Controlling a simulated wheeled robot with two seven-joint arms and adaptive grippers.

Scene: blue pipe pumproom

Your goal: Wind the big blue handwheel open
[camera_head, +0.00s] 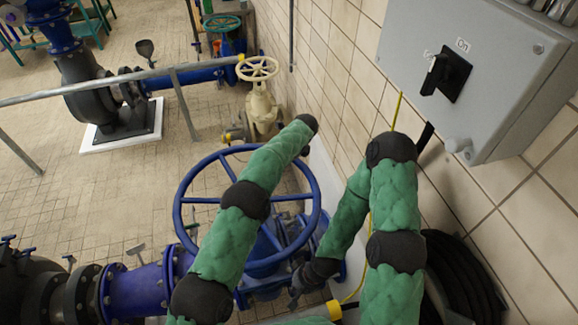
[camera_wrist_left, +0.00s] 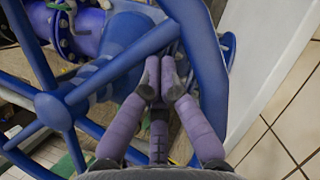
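The big blue handwheel (camera_head: 182,190) stands in the lower middle of the head view, its spoked rim tilted. In the left wrist view its hub (camera_wrist_left: 52,110) is at the left and its rim (camera_wrist_left: 212,90) curves down at the right. My left arm crosses over the wheel and hides part of it; its gripper is hidden in the head view. In the left wrist view, my left gripper (camera_wrist_left: 160,72) has its fingertips nearly together, in front of the rim and a spoke, with nothing seen between them. My right gripper (camera_head: 298,286) is low by the wheel's right side, small and dark.
A grey switch box (camera_head: 490,70) hangs on the tiled wall at the right. A cream handwheel valve (camera_head: 260,100) stands behind the blue wheel. A grey railing (camera_head: 100,88) crosses the left side. Black hose coils (camera_head: 470,280) lie at the lower right. Open tiled floor lies left.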

